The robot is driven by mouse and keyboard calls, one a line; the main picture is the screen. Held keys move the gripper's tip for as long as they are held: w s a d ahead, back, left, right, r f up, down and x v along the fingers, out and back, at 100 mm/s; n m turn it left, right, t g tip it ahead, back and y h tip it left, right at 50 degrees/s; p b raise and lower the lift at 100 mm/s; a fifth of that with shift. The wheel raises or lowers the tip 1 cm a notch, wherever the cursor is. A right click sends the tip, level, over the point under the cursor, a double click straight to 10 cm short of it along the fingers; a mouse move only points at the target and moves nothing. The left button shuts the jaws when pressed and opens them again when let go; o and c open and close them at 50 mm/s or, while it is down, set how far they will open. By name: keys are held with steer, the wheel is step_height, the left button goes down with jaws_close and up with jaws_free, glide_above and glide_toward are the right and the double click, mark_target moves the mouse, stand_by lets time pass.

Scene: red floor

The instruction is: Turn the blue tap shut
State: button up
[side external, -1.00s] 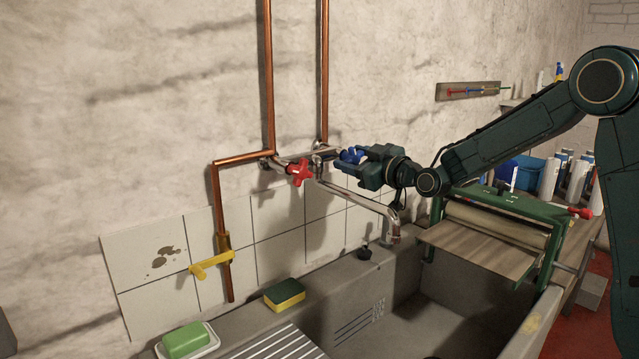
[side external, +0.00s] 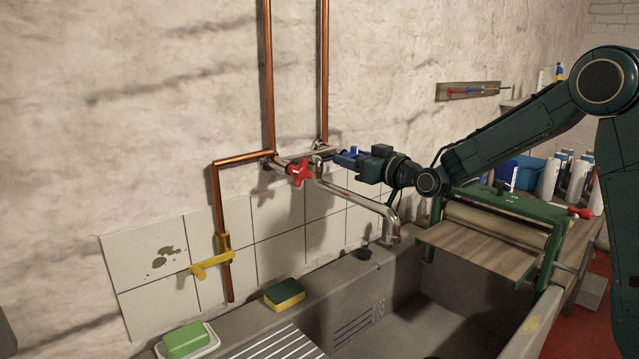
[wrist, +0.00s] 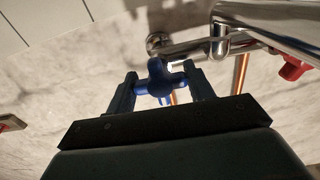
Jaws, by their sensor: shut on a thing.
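The blue tap (side external: 355,151) has a cross-shaped handle on the right of the chrome wall fitting. My gripper (side external: 348,159) reaches it from the right and hides much of it in the side view. In the wrist view the blue handle (wrist: 158,79) sits between the two fingers of my gripper (wrist: 161,88), which are shut on its arms, one finger on each side. The chrome spout (side external: 360,200) curves down below the tap over the sink. I cannot make out any water at its mouth.
The red tap (side external: 300,173) is left of the blue one, close by. Copper pipes (side external: 268,80) run up the wall. A yellow lever (side external: 212,264) is lower left. A green roller machine (side external: 490,225) stands right of the sink (side external: 400,318), below my arm.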

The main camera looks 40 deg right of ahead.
steer(key=o, duration=1)
steer(key=shift+s, duration=0.1)
steer(key=shift+s, duration=6.8)
steer(key=shift+a, duration=0.1)
steer(key=s+a+f+n+g+y, duration=0.2)
steer(key=s+a+f+n+g, duration=0.1)
steer(key=s+a+g, duration=0.4)
steer(key=s+f+m+g, duration=0.1)
steer(key=s, duration=0.5)
steer(key=s+m+g+h, duration=0.1)
steer(key=s+g, duration=0.1)
steer(key=s, duration=0.4)
steer(key=s+f+g+h, duration=0.1)
steer(key=s+g, duration=0.1)
steer(key=s, duration=0.5)
steer(key=shift+s+a+f+m, duration=0.1)
steer(key=shift+a+f+m, duration=0.05)
steer(key=shift+f+m, duration=0.2)
